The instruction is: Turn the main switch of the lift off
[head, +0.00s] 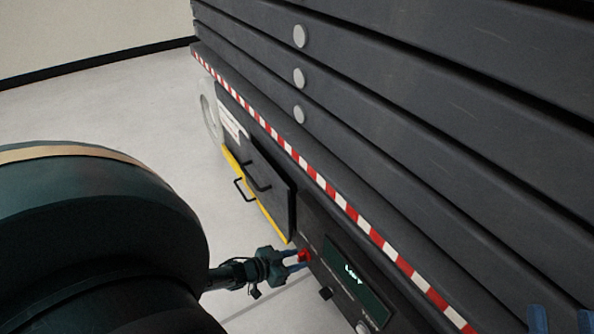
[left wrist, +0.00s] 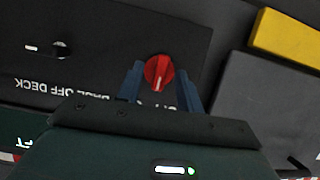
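The lift's main switch is a red round knob (head: 304,256) on the dark lower side panel of the lift. In the left wrist view the red knob (left wrist: 158,72) carries a white mark pointing down in the picture, towards lettering partly hidden by my gripper. My left gripper (head: 297,261) is at the panel. Its two blue fingers (left wrist: 161,84) stand one on each side of the knob, apart, with small gaps beside it. My right gripper (head: 562,319) shows only as two blue fingertips, apart and empty, at the bottom right of the head view.
A red-white striped edge (head: 340,200) runs above. Free floor (head: 110,110) lies left.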

